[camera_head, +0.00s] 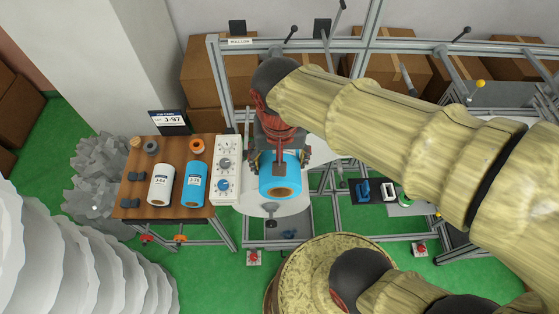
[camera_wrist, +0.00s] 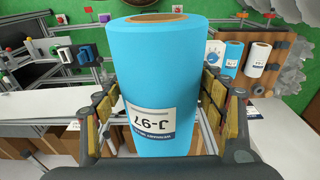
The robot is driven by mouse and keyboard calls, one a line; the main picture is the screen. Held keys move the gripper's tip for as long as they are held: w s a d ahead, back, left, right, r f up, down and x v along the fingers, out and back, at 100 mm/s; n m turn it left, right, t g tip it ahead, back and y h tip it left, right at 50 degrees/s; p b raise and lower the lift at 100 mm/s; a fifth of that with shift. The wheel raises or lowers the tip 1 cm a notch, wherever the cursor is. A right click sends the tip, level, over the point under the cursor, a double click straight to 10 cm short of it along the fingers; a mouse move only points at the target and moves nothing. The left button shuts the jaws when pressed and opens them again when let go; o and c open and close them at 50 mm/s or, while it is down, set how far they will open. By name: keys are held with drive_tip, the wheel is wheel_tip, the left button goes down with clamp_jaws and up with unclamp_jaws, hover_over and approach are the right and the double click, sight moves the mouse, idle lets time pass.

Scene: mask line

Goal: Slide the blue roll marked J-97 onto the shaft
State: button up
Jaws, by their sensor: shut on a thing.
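My gripper (camera_head: 281,160) is shut on the blue roll (camera_head: 283,183), which has a brown core end. In the wrist view the blue roll (camera_wrist: 160,75) fills the middle between the fingers of my gripper (camera_wrist: 158,110), and its white label reads J-97, upside down. In the head view the roll is right of the control panel, in front of a pale round surface (camera_head: 275,208); I cannot tell whether it touches that. A card marked J-97 (camera_head: 171,119) stands behind the wooden table. I cannot make out the shaft for certain in either view.
A wooden table (camera_head: 139,183) at left holds a white roll marked J-64 (camera_head: 160,184), another blue roll (camera_head: 195,184) and small ring-shaped parts. A control panel with dials (camera_head: 226,170) stands between the table and my gripper. Metal frame bars (camera_head: 217,80) stand behind.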

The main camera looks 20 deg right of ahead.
drive_tip(key=shift+w+d, duration=0.25)
drive_tip(key=shift+w, duration=0.5)
drive_tip(key=shift+w+d, duration=0.25)
drive_tip(key=shift+w, duration=0.55)
drive_tip(key=shift+w+d, duration=0.25)
drive_tip(key=shift+w, duration=0.5)
drive_tip(key=shift+w+d, duration=0.25)
drive_tip(key=shift+w, duration=0.55)
drive_tip(key=shift+w+d, duration=0.25)
drive_tip(key=shift+w, duration=0.55)
drive_tip(key=shift+w+d, duration=0.25)
drive_tip(key=shift+w, duration=0.55)
drive_tip(key=shift+w, duration=0.1)
drive_tip(key=shift+w+d, duration=0.2)
drive_tip(key=shift+w, duration=0.35)
drive_tip(key=shift+w+d, duration=0.2)
drive_tip(key=shift+w, duration=0.35)
drive_tip(key=shift+w+d, duration=0.2)
drive_tip(key=shift+w, duration=0.4)
drive_tip(key=shift+w+d, duration=0.2)
drive_tip(key=shift+w, duration=0.4)
drive_tip(key=shift+w+d+p, duration=0.2)
drive_tip(key=shift+w+d, duration=0.05)
drive_tip(key=shift+w, duration=0.55)
drive_tip(key=shift+w+d+p, duration=0.2)
drive_tip(key=shift+w+d, duration=0.05)
drive_tip(key=shift+w, duration=0.5)
drive_tip(key=shift+w+d+p, duration=0.2)
drive_tip(key=shift+w+d, duration=0.05)
drive_tip(key=shift+w, duration=0.55)
